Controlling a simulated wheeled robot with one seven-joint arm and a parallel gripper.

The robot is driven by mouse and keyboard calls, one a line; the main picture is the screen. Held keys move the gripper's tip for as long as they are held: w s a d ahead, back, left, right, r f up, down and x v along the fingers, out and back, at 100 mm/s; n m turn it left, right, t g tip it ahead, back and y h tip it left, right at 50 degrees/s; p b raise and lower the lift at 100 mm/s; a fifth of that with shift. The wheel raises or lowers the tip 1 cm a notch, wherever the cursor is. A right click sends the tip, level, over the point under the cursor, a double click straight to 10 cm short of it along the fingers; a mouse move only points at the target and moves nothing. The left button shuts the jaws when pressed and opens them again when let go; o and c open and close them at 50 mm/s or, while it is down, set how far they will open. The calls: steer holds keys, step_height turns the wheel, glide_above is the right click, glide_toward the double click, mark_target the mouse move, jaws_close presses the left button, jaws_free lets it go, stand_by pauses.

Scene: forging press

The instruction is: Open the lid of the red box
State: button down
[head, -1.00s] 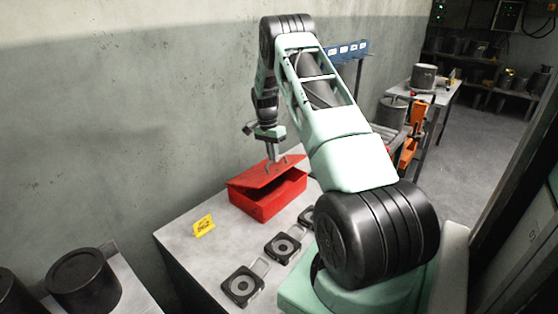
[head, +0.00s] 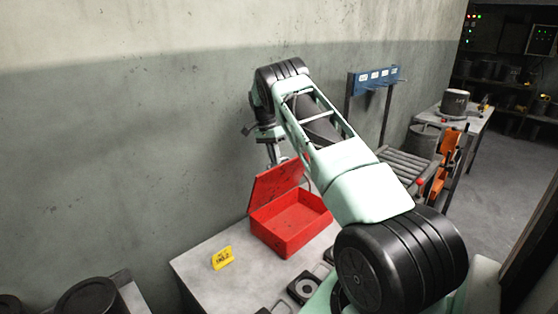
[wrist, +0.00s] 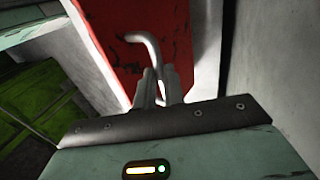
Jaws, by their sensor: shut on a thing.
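The red box (head: 290,230) stands on a grey table in the head view, its inside partly visible and looking empty. Its lid (head: 276,184) is tilted up steeply along the left rear side, leaving a wide opening. In the wrist view the worn red lid (wrist: 118,45) has a bent grey metal handle (wrist: 147,42). My gripper (head: 281,158) is at the lid's upper edge. In the wrist view my gripper's fingers (wrist: 157,82) are closed on the handle. The fingertips' exact contact is partly hidden.
A yellow sign (head: 222,258) stands on the table (head: 200,272) left of the box. Black plates with rings (head: 304,288) lie in front. A grey wall (head: 150,130) rises close behind the lid. A blue rack (head: 373,79) stands to the right.

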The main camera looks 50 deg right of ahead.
steer(key=shift+w+a+f, duration=0.15)
steer(key=shift+w+f, duration=0.15)
steer(key=shift+f, duration=0.25)
steer(key=c, duration=1.7)
jaws_free()
steer(key=shift+f, duration=0.1)
steer(key=shift+o, duration=1.1)
steer(key=shift+w, duration=0.15)
step_height(320, 180, up, 10)
steer(key=b, duration=0.3)
steer(key=shift+r, duration=0.2)
